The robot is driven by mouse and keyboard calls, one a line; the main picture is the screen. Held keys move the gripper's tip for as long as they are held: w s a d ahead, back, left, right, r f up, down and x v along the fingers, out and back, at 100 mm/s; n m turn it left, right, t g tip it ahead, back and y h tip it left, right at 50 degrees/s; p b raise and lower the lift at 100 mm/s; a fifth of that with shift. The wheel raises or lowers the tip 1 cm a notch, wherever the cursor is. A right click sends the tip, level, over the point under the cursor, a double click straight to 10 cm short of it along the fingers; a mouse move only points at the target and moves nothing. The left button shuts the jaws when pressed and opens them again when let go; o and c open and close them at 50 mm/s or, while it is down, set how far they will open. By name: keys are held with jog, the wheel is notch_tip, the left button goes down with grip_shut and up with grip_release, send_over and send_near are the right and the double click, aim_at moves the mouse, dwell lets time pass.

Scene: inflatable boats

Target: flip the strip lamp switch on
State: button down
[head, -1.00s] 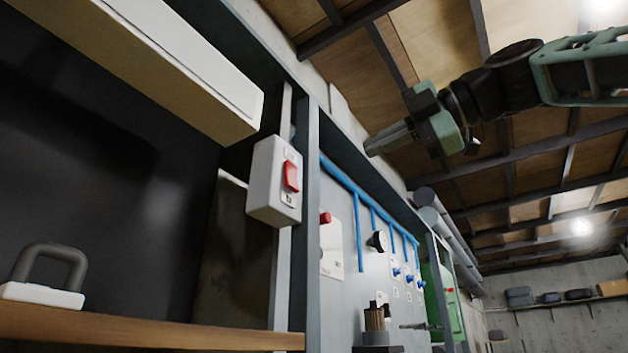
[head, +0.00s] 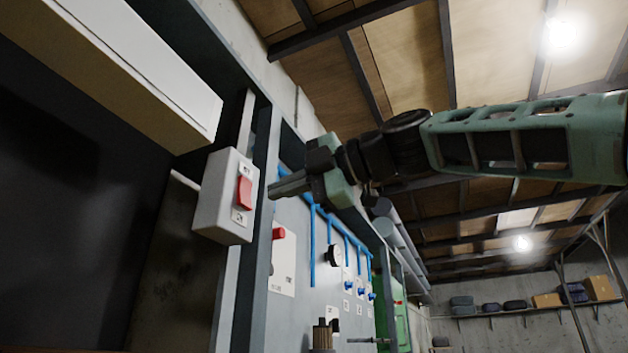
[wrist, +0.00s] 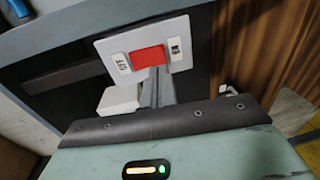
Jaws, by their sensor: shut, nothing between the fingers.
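The strip lamp switch is a pale box (head: 223,200) on a grey post, with a red rocker (head: 244,193) on its face. In the wrist view the red rocker (wrist: 148,59) sits in a white plate (wrist: 118,44), between an OFF label on the left and an ON label on the right. My gripper (head: 271,190) is shut and empty. Its tips (wrist: 157,74) point at the rocker and overlap its lower edge in the wrist view. I cannot tell whether they touch it. The long strip lamp (head: 130,75) hangs at upper left, with no clear glow.
A grey panel with blue pipes (head: 313,245), a red knob (head: 279,233) and a round gauge (head: 334,256) stands right of the switch. A dark panel (head: 70,190) fills the left. A shelf with boxes (head: 547,300) is far back right.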

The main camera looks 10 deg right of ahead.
aim_at(247, 202)
jog(key=p+x, duration=0.2)
jog(key=x, duration=0.1)
jog(key=shift+w+a, duration=0.25)
jog(key=shift+a, duration=0.1)
jog(key=shift+w+a, duration=0.1)
jog(key=shift+f, duration=0.1)
